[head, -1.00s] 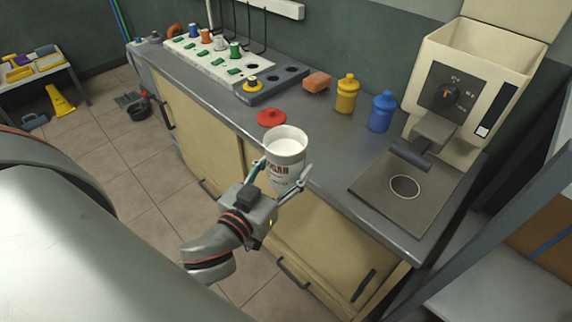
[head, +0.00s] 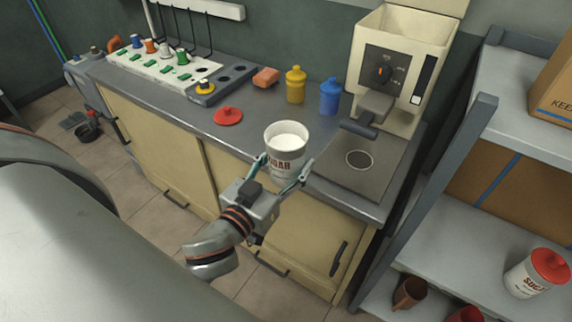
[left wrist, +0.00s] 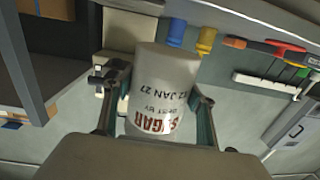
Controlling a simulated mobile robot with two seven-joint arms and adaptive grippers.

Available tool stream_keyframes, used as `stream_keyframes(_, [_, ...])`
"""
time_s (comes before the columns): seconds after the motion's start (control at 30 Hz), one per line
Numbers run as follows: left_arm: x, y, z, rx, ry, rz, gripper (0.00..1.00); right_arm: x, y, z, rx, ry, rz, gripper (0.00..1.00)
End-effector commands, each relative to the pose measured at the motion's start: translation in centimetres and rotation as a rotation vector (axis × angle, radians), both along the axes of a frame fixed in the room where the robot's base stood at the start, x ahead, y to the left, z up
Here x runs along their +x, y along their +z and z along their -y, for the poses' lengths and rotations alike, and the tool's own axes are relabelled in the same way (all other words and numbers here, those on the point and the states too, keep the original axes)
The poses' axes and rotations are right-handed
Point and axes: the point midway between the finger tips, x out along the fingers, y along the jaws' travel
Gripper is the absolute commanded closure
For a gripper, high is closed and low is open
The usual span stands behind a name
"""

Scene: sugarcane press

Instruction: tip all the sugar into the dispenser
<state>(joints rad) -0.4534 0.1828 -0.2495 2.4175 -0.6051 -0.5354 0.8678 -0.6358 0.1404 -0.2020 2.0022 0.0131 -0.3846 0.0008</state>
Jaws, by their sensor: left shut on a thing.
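My left gripper (head: 283,174) is shut on an open white sugar tub (head: 286,148). The tub is upright, full of white sugar near its rim, and held in front of the counter edge. In the left wrist view the tub (left wrist: 160,90) sits between the two fingers, its SUGAR label appearing upside down. The dispenser (head: 405,65) is a cream machine with an open-topped hopper, a dark dial panel and a spout, standing at the back right of the counter. The tub is apart from it, to its lower left. My right gripper is not in view.
A red lid (head: 228,116) lies on the counter (head: 245,137). A shelf (head: 455,215) on the right holds another sugar tub (head: 535,275) with a red lid.

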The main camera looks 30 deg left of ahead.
Motion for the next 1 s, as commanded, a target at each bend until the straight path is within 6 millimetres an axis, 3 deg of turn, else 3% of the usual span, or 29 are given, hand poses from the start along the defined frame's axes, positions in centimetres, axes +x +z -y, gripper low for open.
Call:
stream_keyframes(0.03, [0.1, 1.4, 0.0, 0.000, 0.000, 0.014, 0.81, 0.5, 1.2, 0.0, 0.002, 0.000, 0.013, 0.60])
stream_keyframes(0.3, [0.2, 6.0, 0.0, 0.000, 0.000, 0.044, 0.81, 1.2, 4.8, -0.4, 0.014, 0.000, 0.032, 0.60])
stream_keyframes(0.6, [0.2, 10.4, 0.0, 0.000, 0.000, 0.056, 0.81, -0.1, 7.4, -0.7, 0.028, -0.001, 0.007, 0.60])
stream_keyframes(0.7, [0.3, 9.4, 0.1, -0.006, -0.001, 0.048, 0.81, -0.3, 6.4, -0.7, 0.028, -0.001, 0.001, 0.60])
stream_keyframes(1.0, [0.3, 9.4, 0.1, -0.004, -0.002, 0.049, 0.81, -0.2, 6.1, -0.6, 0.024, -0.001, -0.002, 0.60])
